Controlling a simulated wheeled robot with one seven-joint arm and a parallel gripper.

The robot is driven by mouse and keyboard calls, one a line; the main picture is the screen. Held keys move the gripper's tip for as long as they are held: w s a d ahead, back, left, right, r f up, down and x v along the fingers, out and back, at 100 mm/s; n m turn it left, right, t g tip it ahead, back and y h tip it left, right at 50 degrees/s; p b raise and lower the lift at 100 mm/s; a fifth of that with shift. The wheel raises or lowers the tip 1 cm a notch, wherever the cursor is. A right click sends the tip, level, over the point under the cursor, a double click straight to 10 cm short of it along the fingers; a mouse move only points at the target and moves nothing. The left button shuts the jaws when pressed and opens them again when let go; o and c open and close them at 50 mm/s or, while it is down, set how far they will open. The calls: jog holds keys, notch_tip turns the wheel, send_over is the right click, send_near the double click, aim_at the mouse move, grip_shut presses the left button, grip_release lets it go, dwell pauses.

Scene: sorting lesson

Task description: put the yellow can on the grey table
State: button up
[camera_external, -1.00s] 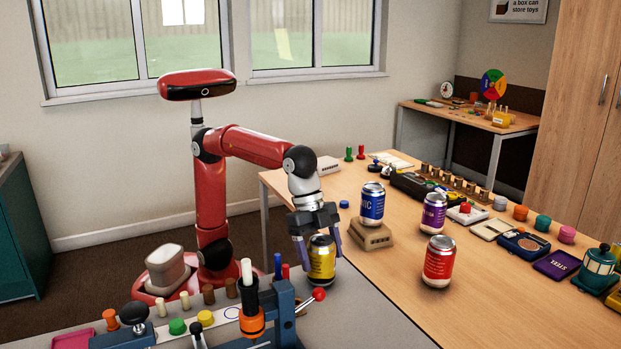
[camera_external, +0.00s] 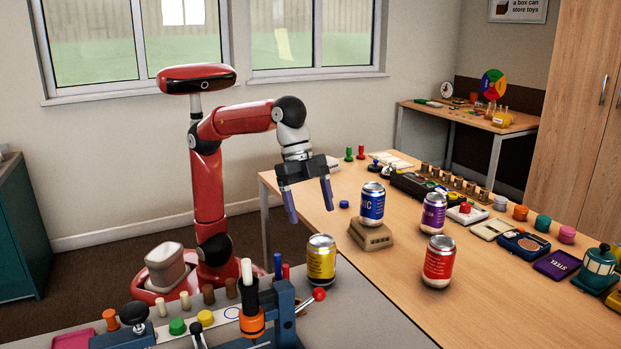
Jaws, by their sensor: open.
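The yellow can (camera_external: 321,261) stands upright on the grey table (camera_external: 365,318), near its back edge and beside the wooden table. My gripper (camera_external: 308,202) is open and empty, above the can and clear of it. Its two purple fingers point down with a gap between them. The can is fully in view apart from its far side.
On the wooden table (camera_external: 480,295) stand a red can (camera_external: 438,262), a purple can (camera_external: 433,214) and a blue can (camera_external: 372,205) on a brown block (camera_external: 371,235). A blue press-like device (camera_external: 285,310) with a red-knobbed lever (camera_external: 318,295) stands just left of the yellow can.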

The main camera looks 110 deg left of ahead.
jog(key=s+a+f+n+t+y, duration=0.1)
jog(key=s+a+f+n, duration=0.6)
jog(key=s+a+f, duration=0.9)
notch_tip(320, 180, down, 4)
jog(key=shift+s+a+f+t+y, duration=0.15)
jog(key=shift+s+a+t+y, duration=0.3)
jog(key=shift+y, duration=0.45)
